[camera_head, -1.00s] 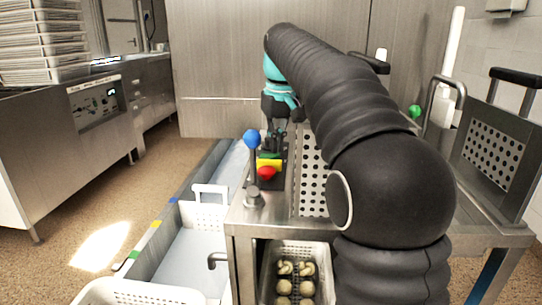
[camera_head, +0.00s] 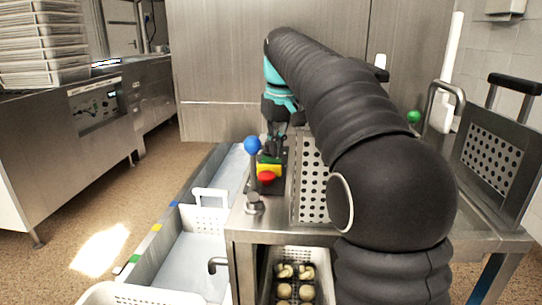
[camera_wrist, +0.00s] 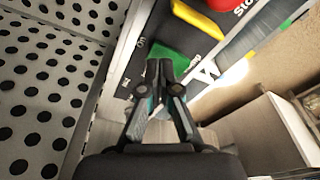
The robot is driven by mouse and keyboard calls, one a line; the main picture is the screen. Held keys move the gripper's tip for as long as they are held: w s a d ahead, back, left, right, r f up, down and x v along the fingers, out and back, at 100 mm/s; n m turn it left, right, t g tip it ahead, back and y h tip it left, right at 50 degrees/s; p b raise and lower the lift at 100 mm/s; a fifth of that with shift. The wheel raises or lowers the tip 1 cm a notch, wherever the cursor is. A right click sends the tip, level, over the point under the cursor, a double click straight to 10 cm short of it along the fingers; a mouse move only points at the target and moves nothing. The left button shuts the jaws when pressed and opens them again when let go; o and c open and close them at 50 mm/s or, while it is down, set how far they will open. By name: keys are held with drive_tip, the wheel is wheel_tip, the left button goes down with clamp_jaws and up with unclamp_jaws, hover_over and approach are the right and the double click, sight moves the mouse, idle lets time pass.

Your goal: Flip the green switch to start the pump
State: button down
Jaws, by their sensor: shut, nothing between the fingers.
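The green switch (camera_wrist: 168,62) shows in the wrist view on a dark control panel (camera_wrist: 135,75), just beyond my fingertips. Part of it is hidden behind them. In the head view the green switch (camera_head: 268,159) sits behind a yellow part (camera_head: 268,169) and a red button (camera_head: 266,178). My gripper (camera_wrist: 161,66) is shut with nothing between its fingers, its tips at or very close to the green switch; I cannot tell whether they touch. In the head view my gripper (camera_head: 275,145) points down over the far end of the panel.
A lever with a blue ball (camera_head: 252,145) stands beside the panel. A perforated plate (camera_head: 312,180) lies to the right. A white basket of mushrooms (camera_head: 292,252) is below, and a water trough (camera_head: 185,262) runs along the left.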

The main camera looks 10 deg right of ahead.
sight(276, 161)
drive_tip(key=shift+r+p, duration=1.55)
drive_tip(key=shift+r, duration=0.35)
wheel_tip(276, 161, up, 2)
